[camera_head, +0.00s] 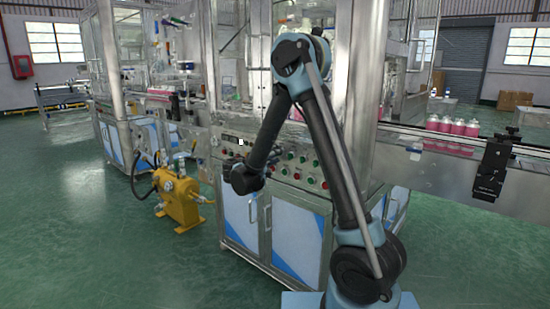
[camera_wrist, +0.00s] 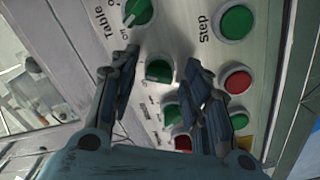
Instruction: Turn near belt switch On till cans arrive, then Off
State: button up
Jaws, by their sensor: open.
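My gripper (camera_wrist: 161,60) is open in the wrist view, its two fingers on either side of a green knob (camera_wrist: 159,72) on the control panel (camera_wrist: 190,20). I cannot tell whether the fingers touch the knob. Its label is hidden, so I cannot tell if it is the near belt switch. Another green knob (camera_wrist: 138,12), marked Table with Off beside it, sits above. In the head view my gripper (camera_head: 243,182) is small and dark in front of the panel (camera_head: 231,141). Pink cans (camera_head: 452,127) stand in a row on the conveyor (camera_head: 430,165) at right.
Green buttons (camera_wrist: 236,22) and red buttons (camera_wrist: 236,80) sit close to my right finger. A yellow pump unit (camera_head: 178,198) with hoses stands on the floor left of the cabinet (camera_head: 297,235). A black device (camera_head: 495,165) is mounted at the conveyor's side. Green floor lies open in front.

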grip_shut()
jog(key=shift+n, duration=0.3)
jog(key=n, duration=1.1)
jog(key=shift+f, duration=0.1)
jog(key=shift+n, duration=0.3)
grip_release()
dwell(0.3)
